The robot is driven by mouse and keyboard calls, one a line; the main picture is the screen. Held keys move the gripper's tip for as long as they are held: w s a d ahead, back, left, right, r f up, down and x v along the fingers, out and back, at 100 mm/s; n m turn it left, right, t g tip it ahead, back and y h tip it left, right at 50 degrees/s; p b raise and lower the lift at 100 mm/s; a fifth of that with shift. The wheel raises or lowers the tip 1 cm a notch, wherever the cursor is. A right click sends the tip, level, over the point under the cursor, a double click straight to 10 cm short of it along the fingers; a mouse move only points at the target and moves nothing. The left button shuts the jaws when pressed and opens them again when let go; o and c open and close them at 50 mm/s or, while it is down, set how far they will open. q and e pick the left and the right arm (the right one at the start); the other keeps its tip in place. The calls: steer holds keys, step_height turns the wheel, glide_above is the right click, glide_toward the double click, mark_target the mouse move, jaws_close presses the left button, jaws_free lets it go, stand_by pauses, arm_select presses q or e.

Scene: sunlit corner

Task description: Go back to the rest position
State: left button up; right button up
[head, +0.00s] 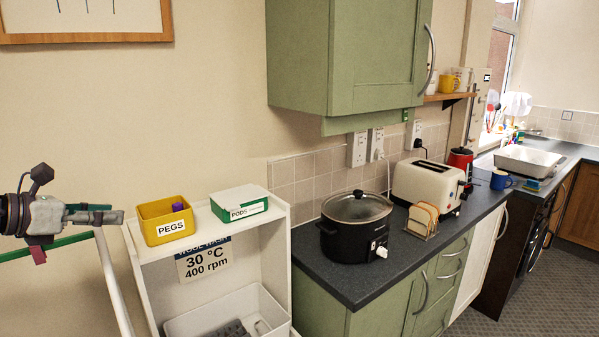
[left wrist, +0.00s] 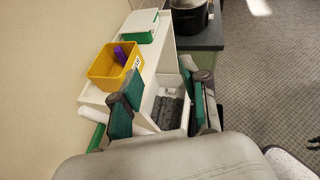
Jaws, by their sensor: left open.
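My left gripper (head: 98,215) is at the left of the head view, level with the shelf top and just left of the yellow PEGS box (head: 166,228). In the left wrist view its two green-padded fingers (left wrist: 163,100) are spread apart, with nothing held between them. The yellow box also shows in the left wrist view (left wrist: 103,72), with a purple object (left wrist: 120,54) inside it. My right gripper is in neither view.
A white shelf unit (head: 281,240) bears the yellow box and a green-and-white PODS box (head: 240,212). A white bin (head: 268,304) with grey contents is below. A pale rail (head: 112,275) stands near my left gripper. A black slow cooker (head: 345,243) is on the counter.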

arm_select(q)
steer(key=s+d+f+n+t+h, duration=0.1)
steer(key=d+f+n+t+h, duration=0.1)
steer(key=d+n+t+h, duration=0.75)
steer(key=s+a+f+n+g+y, duration=0.2)
steer(key=s+f+n+g+y, duration=0.15)
steer(key=f+n+y, duration=0.85)
steer(key=s+a+f+n+g+y, duration=0.15)
steer(key=s+f+n+y, duration=0.35)
steer(key=f+n+y, duration=0.75)
steer(key=s+d+f+n+g+h, duration=0.25)
steer(key=s+f+g, duration=0.2)
steer(key=s, duration=0.35)
steer(key=s+d+f+n+g+h, duration=0.2)
steer(key=s+d+f+g, duration=0.25)
steer(key=s, duration=0.25)
steer(key=s+d+f+n+g+h, duration=0.25)
steer(key=s+f, duration=0.25)
steer(key=s, duration=0.3)
step_height(320, 180, down, 25)
steer(key=g, duration=0.2)
steer(key=s+a+f+m+g, duration=0.1)
steer(key=s+a+f, duration=0.2)
steer(key=s+f, duration=1.4)
steer(key=shift+s+f, duration=0.3)
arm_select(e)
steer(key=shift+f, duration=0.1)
